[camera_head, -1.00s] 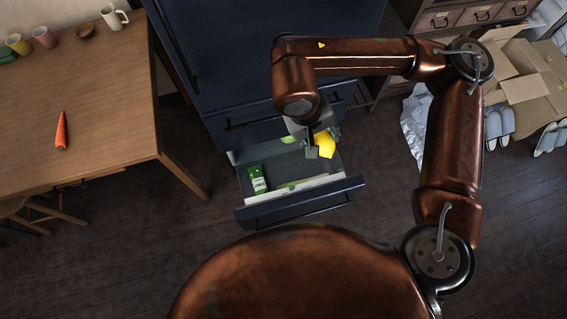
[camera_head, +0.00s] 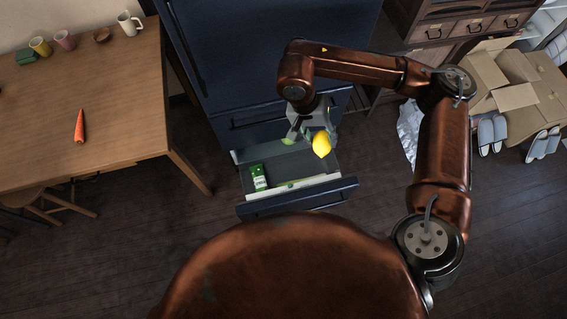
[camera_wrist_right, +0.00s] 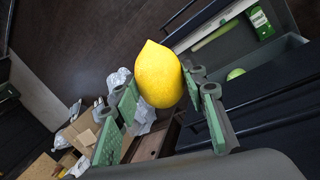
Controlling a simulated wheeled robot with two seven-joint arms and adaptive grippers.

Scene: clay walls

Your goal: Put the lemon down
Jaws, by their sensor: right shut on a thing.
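The yellow lemon (camera_head: 321,144) is held by my right gripper (camera_head: 311,139), above the right side of the open drawer (camera_head: 346,190) of the dark blue fridge (camera_head: 262,60). In the right wrist view the lemon (camera_wrist_right: 159,75) sits between the two green-padded fingers of the right gripper (camera_wrist_right: 160,95). The drawer holds a green and white carton (camera_head: 258,178) at its left. It also shows in the right wrist view (camera_wrist_right: 262,22). My left gripper is not in view.
A wooden table (camera_head: 110,110) stands at the left with a carrot (camera_head: 79,126), cups, a small bowl (camera_head: 102,35) and a white mug (camera_head: 130,23). Cardboard boxes (camera_head: 515,95) and slippers (camera_head: 491,134) lie on the floor at the right. The drawer's middle looks mostly free.

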